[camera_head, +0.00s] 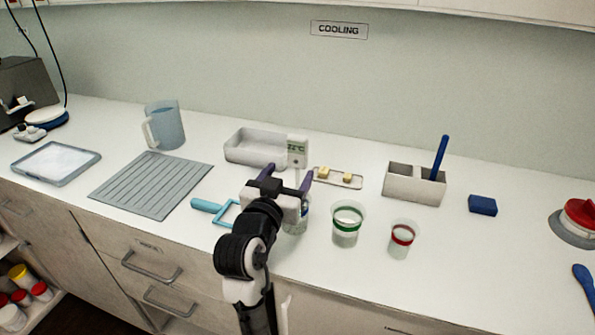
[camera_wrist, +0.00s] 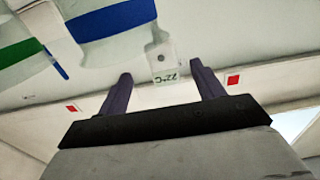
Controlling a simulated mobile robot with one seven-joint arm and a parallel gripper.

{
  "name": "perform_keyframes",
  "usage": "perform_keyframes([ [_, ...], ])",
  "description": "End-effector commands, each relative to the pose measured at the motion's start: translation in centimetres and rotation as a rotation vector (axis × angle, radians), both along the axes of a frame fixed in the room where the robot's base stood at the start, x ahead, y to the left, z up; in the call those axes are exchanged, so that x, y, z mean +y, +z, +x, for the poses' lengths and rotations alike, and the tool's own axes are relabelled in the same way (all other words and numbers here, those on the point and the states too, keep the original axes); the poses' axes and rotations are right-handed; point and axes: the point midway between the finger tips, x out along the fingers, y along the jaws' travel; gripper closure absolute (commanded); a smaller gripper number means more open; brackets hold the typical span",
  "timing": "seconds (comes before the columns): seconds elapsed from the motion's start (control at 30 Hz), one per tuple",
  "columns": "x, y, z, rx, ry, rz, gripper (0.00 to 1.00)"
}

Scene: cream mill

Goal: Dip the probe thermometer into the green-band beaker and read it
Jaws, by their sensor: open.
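The probe thermometer (camera_head: 297,150) has a white head with a small display and a thin stem running down toward the blue-band beaker (camera_head: 296,226), which my gripper partly hides. In the wrist view the thermometer head (camera_wrist: 162,62) shows between my fingertips, its display upside down and seeming to read 22°C. My gripper (camera_head: 288,172) is open, its purple fingers at either side of the stem in the head view; I see no contact. The green-band beaker (camera_head: 347,222) stands upright just right of my gripper, with pale contents. It also shows in the wrist view (camera_wrist: 18,52).
A red-band beaker (camera_head: 401,238) stands right of the green one. A turquoise-handled tool (camera_head: 208,205) lies left of my gripper.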

Motion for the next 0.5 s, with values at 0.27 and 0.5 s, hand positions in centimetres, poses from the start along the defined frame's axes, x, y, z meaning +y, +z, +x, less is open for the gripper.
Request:
perform_keyframes([
  [0.27, -0.7, 0.1, 2.3, 0.001, 0.0, 0.0, 0.33],
  [0.5, -1.7, 0.1, 5.6, 0.002, 0.0, 0.001, 0.33],
])
